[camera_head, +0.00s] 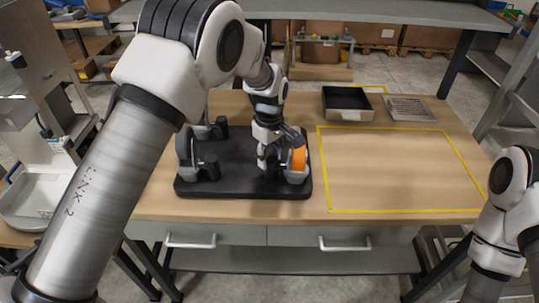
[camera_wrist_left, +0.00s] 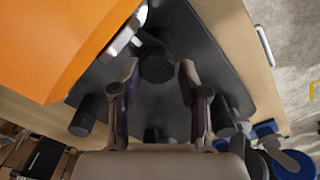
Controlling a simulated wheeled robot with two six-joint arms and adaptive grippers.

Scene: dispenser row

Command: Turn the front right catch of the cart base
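The cart base is a black plate (camera_head: 235,180) on the wooden table, with grey wheels and dark cylindrical knobs at its corners. At its front right corner stands a wheel with an orange face (camera_head: 299,158); the orange fills the upper left of the wrist view (camera_wrist_left: 50,45). My left gripper (camera_head: 266,163) is low over the plate, just left of that wheel. In the wrist view its two fingers (camera_wrist_left: 160,88) are apart, with a dark round knob (camera_wrist_left: 157,68) between and just beyond them. A silver lever (camera_wrist_left: 125,38) adjoins the knob. My right gripper is out of view.
A black tray (camera_head: 347,105) and a slotted grey plate (camera_head: 410,108) stand at the back right. A yellow-taped area (camera_head: 400,210) on the table right of the base is empty. Drawers with handles (camera_head: 345,243) are below the front edge.

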